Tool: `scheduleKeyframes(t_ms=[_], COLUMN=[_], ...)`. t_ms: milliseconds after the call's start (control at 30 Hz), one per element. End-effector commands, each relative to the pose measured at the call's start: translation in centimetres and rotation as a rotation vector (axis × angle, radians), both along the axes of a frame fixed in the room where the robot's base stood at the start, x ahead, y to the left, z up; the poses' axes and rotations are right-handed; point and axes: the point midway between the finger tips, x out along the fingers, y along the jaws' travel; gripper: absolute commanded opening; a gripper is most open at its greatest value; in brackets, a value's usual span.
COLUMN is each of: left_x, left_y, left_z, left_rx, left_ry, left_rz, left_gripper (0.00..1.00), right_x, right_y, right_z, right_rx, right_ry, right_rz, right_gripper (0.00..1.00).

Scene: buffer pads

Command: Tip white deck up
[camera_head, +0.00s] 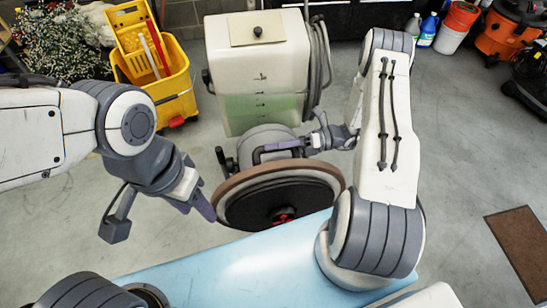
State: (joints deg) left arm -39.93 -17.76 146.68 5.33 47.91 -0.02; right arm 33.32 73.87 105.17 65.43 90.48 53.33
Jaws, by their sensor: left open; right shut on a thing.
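The white deck (325,178) belongs to a floor machine with a pale tank (258,82). The deck is tilted, with its round underside facing me: a brown outer ring (225,193), a black disc (270,203) and a red centre (284,215). My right gripper (280,148) is at the deck's upper edge, shut on part of it; the exact contact is hard to see. My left gripper (160,220) is open and empty, left of the disc, with one finger close to the ring.
A light blue surface (235,270) lies in front, near the disc's lower edge. A yellow mop bucket (165,85) stands at the back left. Bottles, a red bucket (458,22) and an orange vacuum (510,30) are at the back right. A brown mat (522,245) lies on the right floor.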

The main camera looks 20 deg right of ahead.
Motion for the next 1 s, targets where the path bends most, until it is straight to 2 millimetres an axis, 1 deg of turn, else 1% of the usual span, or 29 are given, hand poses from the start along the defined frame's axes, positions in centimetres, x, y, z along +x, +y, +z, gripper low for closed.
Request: scheduleKeyframes(t_ms=[233,633,667,700,733,1000], left_x=[0.0,0.0,0.0,0.0,0.0,0.01], left_y=[0.0,0.0,0.0,0.0,0.0,0.0], left_z=[0.42,0.39,0.39,0.39,0.39,0.43], left_rx=[0.0,0.0,0.0,0.0,0.0,0.0], left_ry=[0.0,0.0,0.0,0.0,0.0,0.0], left_rz=[0.0,0.0,0.0,0.0,0.0,0.0], left_gripper=[0.5,0.5,0.5,0.5,0.5,0.5], right_x=[0.7,0.69,0.68,0.69,0.69,0.78], right_y=[-0.4,-0.69,-0.7,-0.71,-0.73,-0.8], right_z=[0.5,0.39,0.37,0.39,0.41,0.55], right_rx=[0.001,-0.001,-0.001,-0.001,-0.001,-0.002], right_ry=[0.003,0.004,0.004,0.004,0.003,0.001], right_rz=[-0.002,-0.008,-0.008,-0.008,-0.008,-0.009], right_gripper=[0.0,0.0,0.41,0.57,0.59,0.59])
